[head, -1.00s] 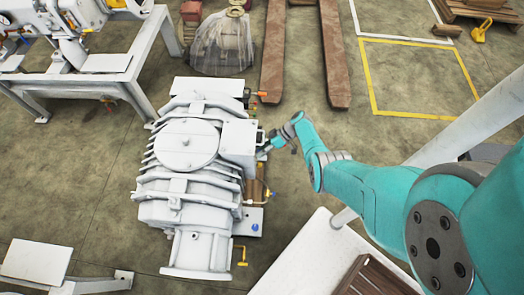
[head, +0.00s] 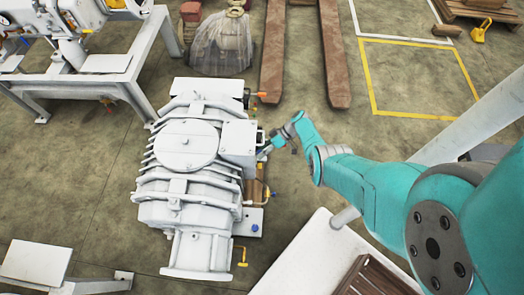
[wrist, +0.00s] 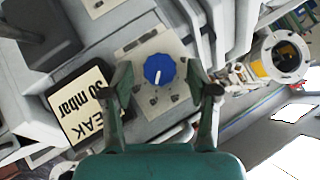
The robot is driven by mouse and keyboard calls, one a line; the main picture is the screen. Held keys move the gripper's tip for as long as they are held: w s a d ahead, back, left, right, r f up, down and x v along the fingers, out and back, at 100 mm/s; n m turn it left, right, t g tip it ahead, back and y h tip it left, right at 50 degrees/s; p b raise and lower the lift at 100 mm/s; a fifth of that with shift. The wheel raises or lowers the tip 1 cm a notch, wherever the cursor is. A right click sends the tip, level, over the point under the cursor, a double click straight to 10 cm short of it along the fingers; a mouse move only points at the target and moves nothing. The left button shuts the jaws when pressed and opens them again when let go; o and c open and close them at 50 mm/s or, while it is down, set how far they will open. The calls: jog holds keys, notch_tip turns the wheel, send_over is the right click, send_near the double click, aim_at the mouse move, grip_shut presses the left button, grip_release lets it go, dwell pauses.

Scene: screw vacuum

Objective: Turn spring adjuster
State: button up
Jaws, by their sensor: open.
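The spring adjuster appears to be the round blue knob (wrist: 159,70) with a white pointer mark, on a light square plate (wrist: 178,101) in the wrist view. The pointer aims down, slightly left, in that picture. My gripper (wrist: 166,92) is open, with one finger on each side of the knob in the picture. I see no finger touching the knob, and the remaining distance is hard to tell. In the head view my gripper (head: 264,152) is at the right side of the white vacuum pump (head: 188,190). The knob cannot be made out there.
A label reading "EAK 30 mbar" (wrist: 88,105) lies left of the knob. A pipe end with a yellow interior (wrist: 283,57) is at right in the wrist view. An orange handle (head: 261,94) and a yellow crank (head: 242,255) stick out from the pump.

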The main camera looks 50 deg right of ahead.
jog(key=v, duration=1.2)
dwell(0.3)
jog(key=s+a+f+m+h, duration=0.2)
jog(key=s+a+f+h, duration=0.2)
jog(key=a+f, duration=0.85)
jog(key=s+a+r+m+h, duration=0.2)
jog(key=s+a+h, duration=0.2)
jog(key=s+a, duration=0.65)
jog(key=s+a+r+t, duration=0.2)
jog(key=s+r+t, duration=0.1)
jog(key=r, duration=1.1)
jog(key=s+a+r+t+h, duration=0.1)
jog(key=s+a+r+t, duration=0.2)
jog(key=r, duration=1.1)
jog(key=s+a+r+m+t, duration=0.1)
jog(key=s+r+t, duration=0.3)
jog(key=s+r, duration=0.4)
notch_tip(320, 180, up, 7)
jog(key=shift+a+r, duration=0.1)
jog(key=shift+a, duration=0.65)
